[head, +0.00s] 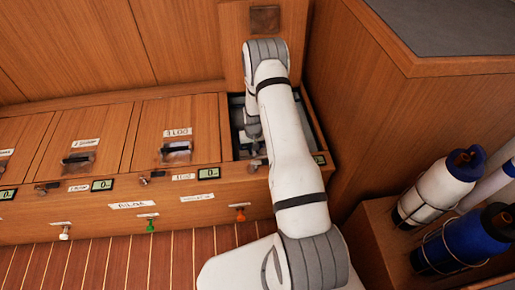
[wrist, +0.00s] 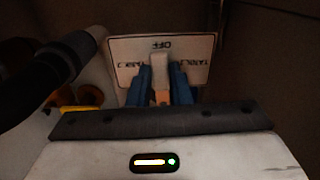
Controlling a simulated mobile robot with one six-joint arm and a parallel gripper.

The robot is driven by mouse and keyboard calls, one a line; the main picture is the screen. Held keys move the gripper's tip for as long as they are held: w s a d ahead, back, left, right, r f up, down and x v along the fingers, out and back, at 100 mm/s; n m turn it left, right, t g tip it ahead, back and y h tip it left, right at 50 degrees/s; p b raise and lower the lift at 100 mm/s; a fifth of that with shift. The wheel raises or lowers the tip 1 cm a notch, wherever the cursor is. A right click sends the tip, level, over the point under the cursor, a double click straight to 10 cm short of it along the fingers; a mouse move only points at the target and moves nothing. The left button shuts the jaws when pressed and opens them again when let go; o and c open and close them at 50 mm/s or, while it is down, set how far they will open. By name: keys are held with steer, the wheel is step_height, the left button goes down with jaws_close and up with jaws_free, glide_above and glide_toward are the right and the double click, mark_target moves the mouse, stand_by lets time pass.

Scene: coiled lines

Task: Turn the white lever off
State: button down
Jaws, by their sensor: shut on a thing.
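In the wrist view, a pale lever (wrist: 159,67), which looks like the white lever, stands in front of a white label plate (wrist: 123,65). The plate reads OFF in the middle and TANK at both sides, with the writing upside down. The lever's visible end lies just below the word OFF in the picture. My gripper (wrist: 160,80) has its blue fingers on either side of the lever and is shut on it. The lever's lower part and pivot are hidden by the fingers and my wrist. In the head view, my gripper (head: 254,132) reaches into an open locker compartment and is mostly hidden.
The open compartment (head: 237,112) has close wooden walls. A dark hose (wrist: 50,80) and an orange-yellow part (wrist: 82,97) lie left of my fingers. Closed locker lids (head: 180,115) are to the left. Bottles (head: 437,188) stand in a rack at right.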

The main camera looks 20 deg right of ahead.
steer(key=shift+s+a, duration=0.1)
steer(key=shift+a, duration=0.05)
stand_by(0.4)
steer(key=c, duration=1.3)
jaws_free()
step_height(320, 180, up, 8)
steer(key=p, duration=0.2)
steer(key=shift+f+p, duration=0.1)
steer(key=shift+p, duration=0.25)
steer(key=shift+f, duration=0.1)
steer(key=shift+f+b, duration=1.35)
steer(key=shift+f, duration=2.45)
steer(key=shift+r, duration=0.1)
